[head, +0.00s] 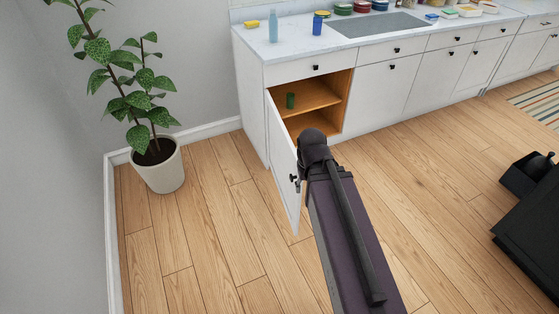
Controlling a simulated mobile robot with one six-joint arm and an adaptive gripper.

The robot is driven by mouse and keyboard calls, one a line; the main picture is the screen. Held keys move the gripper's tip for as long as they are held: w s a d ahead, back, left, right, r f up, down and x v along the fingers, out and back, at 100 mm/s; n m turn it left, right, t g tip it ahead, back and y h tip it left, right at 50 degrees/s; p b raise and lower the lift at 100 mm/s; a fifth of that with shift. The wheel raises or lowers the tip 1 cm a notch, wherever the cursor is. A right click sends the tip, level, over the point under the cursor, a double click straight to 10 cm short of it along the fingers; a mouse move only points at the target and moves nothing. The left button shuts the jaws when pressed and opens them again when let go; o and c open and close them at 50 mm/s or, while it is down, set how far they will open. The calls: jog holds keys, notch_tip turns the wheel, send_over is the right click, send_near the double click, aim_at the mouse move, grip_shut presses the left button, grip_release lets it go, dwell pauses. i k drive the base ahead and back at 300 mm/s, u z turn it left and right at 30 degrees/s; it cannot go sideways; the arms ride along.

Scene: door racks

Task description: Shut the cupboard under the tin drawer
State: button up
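The open cupboard (322,97) is at the left end of the white counter, with a wooden interior and a shelf. A green cup (290,101) stands on the shelf. The white cupboard door (281,150) is hinged on the left and swung wide out into the room, with a dark handle (294,181) near its free edge. A shut drawer (312,68) is directly above the cupboard; its contents are hidden. My arm reaches up from the bottom, its elbow end near the door's right side and in front of the opening. My gripper does not show.
A potted plant (160,167) stands left of the cupboard by the wall. The countertop (285,47) holds a blue bottle, a blue cup, a yellow sponge and several dishes. A black object (530,230) is at right. Wooden floor left of the door is clear.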

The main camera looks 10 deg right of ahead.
aim_at(282, 158)
jog(key=i, duration=0.95)
